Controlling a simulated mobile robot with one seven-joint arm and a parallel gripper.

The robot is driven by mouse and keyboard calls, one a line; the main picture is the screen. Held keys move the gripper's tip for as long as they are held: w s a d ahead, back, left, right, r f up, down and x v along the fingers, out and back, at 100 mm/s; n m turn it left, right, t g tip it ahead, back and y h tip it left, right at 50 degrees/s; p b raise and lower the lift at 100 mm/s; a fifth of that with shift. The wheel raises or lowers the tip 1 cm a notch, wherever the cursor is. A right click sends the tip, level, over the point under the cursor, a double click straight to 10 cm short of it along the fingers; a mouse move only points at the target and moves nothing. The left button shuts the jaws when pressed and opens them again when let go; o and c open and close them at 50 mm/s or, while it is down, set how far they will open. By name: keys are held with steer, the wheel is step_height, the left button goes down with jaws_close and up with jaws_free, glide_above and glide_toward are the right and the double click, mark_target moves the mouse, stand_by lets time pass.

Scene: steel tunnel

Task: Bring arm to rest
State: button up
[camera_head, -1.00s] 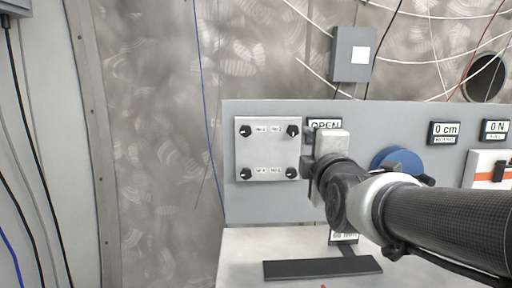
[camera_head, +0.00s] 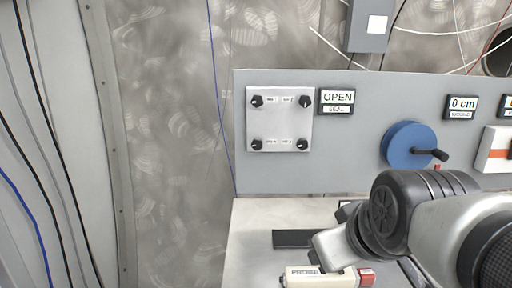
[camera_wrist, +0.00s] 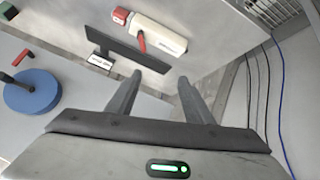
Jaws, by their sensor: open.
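My arm reaches in from the lower right of the head view, bent, with its wrist over the light bench. My gripper (camera_wrist: 160,76) shows in the wrist view with its two fingers apart and nothing between them. In the head view its pale body is partly seen above the bench, and its fingertips cannot be made out.
An upright grey panel (camera_head: 360,170) stands behind the bench. A dark bar (camera_head: 293,239) lies on the bench. Cables hang at the left.

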steer(key=s+f+m+g, duration=0.3)
steer(key=s+f+m, duration=0.1)
steer(key=s, duration=0.3)
step_height(320, 180, up, 21)
steer(key=p, duration=2)
steer(key=shift+w+d+r, duration=0.15)
steer(key=shift+w+d, duration=0.05)
steer(key=shift+w, duration=0.05)
